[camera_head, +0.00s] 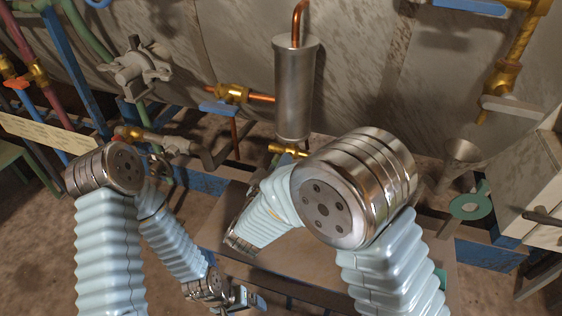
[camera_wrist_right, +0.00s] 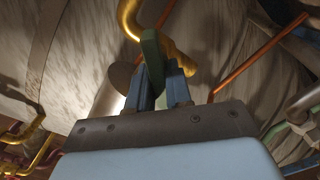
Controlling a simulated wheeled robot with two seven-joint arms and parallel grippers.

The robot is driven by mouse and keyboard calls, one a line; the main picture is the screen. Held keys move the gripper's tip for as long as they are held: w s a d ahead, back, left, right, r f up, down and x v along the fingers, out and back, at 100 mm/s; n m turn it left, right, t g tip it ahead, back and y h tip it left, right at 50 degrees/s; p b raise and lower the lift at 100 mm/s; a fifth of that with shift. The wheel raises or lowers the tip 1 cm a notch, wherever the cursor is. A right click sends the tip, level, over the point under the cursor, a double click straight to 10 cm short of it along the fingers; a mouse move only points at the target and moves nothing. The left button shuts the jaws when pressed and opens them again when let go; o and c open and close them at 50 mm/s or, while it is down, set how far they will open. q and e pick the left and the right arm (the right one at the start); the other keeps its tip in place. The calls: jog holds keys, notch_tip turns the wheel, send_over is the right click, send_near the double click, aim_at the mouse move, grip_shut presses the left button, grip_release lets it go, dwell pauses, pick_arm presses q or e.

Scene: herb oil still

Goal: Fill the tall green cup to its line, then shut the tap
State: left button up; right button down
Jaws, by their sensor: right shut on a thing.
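In the right wrist view my right gripper (camera_wrist_right: 158,85) is shut on a flat green tap handle (camera_wrist_right: 152,55). The handle stands between the fingers, beside a curved brass pipe (camera_wrist_right: 180,58). In the head view a small brass tap (camera_head: 285,149) sits below the upright metal cylinder (camera_head: 295,88); my right arm covers much of the space beneath it, and I cannot make out the right fingertips. My left gripper (camera_head: 246,299) is low at the bottom edge; its jaws are unclear. I cannot identify the tall green cup, its line or any liquid.
A green ring (camera_head: 469,205) and a metal funnel (camera_head: 462,153) stand at the right. A white cabinet (camera_head: 545,185) is at the right edge. Other brass valves (camera_head: 232,93) and pipes crowd the back. The brown bench top (camera_head: 300,262) lies below my right arm.

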jog(key=c, duration=1.1)
grip_release()
jog(key=shift+s+a, duration=0.1)
jog(key=shift+s, duration=0.05)
jog(key=b+v, duration=0.1)
jog(key=v, duration=1.2)
jog(key=shift+s, duration=0.25)
dwell(0.9)
